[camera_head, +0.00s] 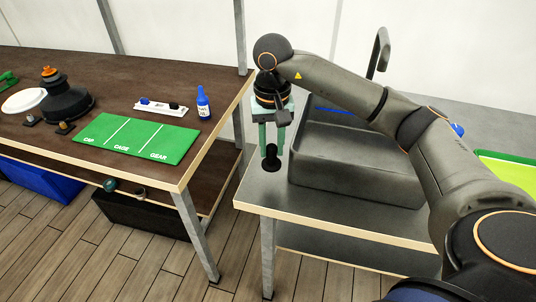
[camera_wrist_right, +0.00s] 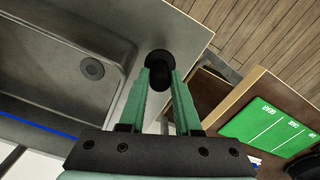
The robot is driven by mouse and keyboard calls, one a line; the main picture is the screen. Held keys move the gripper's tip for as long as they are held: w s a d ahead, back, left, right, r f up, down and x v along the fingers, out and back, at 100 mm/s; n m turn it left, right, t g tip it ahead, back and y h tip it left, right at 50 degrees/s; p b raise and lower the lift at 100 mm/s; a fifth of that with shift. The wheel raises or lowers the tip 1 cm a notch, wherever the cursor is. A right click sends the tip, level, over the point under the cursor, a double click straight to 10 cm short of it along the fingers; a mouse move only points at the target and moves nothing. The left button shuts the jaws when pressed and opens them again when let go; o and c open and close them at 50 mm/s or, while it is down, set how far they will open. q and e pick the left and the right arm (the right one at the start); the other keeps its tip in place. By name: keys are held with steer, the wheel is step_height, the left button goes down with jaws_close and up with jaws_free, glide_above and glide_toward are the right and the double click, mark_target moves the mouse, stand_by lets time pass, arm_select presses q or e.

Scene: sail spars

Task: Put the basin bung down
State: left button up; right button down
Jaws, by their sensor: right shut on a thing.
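The black basin bung (camera_head: 271,165) is between the fingertips of my right gripper (camera_head: 272,145), whose green fingers are shut on it and point down. The bung is over the grey counter (camera_head: 262,190), near its left end, beside the basin. I cannot tell whether it touches the counter. In the right wrist view the bung (camera_wrist_right: 158,60) is at the fingertips, near the counter's edge. The grey basin (camera_head: 345,170) is to the right; its round dark drain (camera_wrist_right: 92,68) shows in the wrist view. My left gripper is not in view.
A brown table (camera_head: 150,80) stands to the left across a gap. It holds a green labelled mat (camera_head: 137,138), a blue bottle (camera_head: 203,103) and a dark round-based object (camera_head: 66,100). A tap (camera_head: 379,52) rises behind the basin. A green tray (camera_head: 508,170) is at the right.

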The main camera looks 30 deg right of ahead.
mark_target(268, 148)
steer(key=f, duration=0.1)
steer(key=w+f, duration=0.1)
steer(key=w, duration=0.1)
steer(key=shift+w+d+f, duration=0.1)
steer(key=shift+d+f, duration=0.15)
steer(key=shift+f, duration=0.15)
steer(key=shift+w+f+p, duration=0.1)
steer(key=shift+f+p, duration=0.5)
steer(key=shift+f, duration=0.95)
steer(key=shift+f, duration=0.2)
steer(key=c, duration=0.6)
jaws_free()
steer(key=shift+r, duration=0.2)
